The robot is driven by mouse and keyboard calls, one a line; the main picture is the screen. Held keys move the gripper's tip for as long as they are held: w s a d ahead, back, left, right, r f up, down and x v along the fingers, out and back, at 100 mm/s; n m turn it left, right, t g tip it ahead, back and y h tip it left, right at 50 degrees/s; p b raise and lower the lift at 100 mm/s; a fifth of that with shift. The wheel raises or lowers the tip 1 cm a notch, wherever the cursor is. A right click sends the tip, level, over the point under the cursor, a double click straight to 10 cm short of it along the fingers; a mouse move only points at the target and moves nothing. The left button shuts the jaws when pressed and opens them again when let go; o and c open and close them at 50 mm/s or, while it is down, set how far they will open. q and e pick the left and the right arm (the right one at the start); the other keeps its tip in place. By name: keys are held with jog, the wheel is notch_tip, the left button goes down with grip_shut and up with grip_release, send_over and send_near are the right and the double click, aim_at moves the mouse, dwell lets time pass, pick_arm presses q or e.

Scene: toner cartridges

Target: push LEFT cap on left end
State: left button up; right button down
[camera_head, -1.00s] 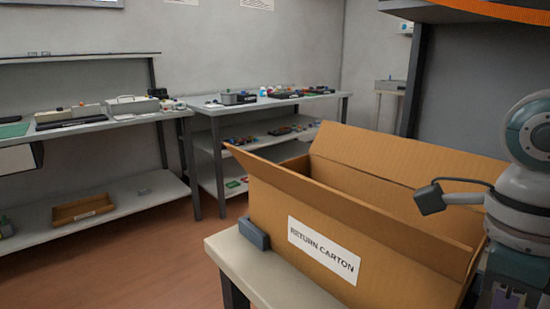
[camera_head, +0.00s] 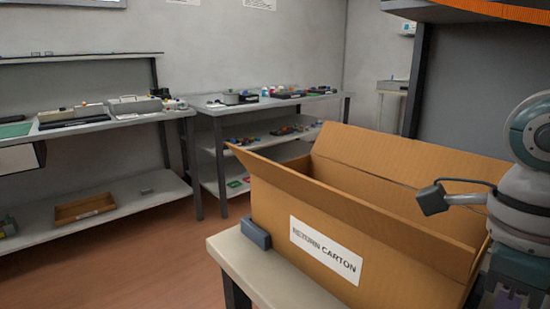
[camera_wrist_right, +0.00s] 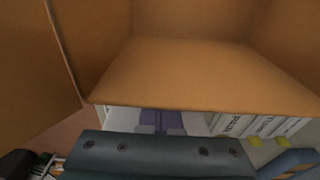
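I cannot make out a toner cartridge or a left cap in either view. My left gripper is not in view. My right arm stands at the right edge of the head view, beside the return carton, and its gripper cannot be seen there. In the right wrist view a dark bar with bolt holes, which seems to be part of my right gripper (camera_wrist_right: 160,130), fills the bottom. Small grey tips and a purple part show just beyond it. Whether the fingers are open or shut is unclear.
The open return carton (camera_head: 327,247) sits on a pale table (camera_head: 262,277), with a blue-grey block (camera_head: 255,234) at its corner. Its cardboard also fills the upper right wrist view (camera_wrist_right: 190,70). Cluttered benches line the back wall. The floor at left is clear.

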dwell(0.5)
jog(key=shift+s+d, duration=0.1)
jog(key=shift+s+d, duration=0.1)
jog(key=shift+s, duration=0.05)
jog(key=shift+s+d+p, duration=1.2)
jog(key=shift+s+d, duration=0.25)
jog(key=shift+s, duration=0.3)
jog(key=shift+s+d+p, duration=0.4)
jog(key=shift+s+d, duration=0.5)
jog(key=shift+s, duration=0.1)
jog(key=shift+s+d, duration=0.7)
jog(key=shift+s, duration=0.1)
jog(key=shift+s+p, duration=0.1)
jog(key=shift+p, duration=0.2)
jog(key=shift+s+d, duration=0.3)
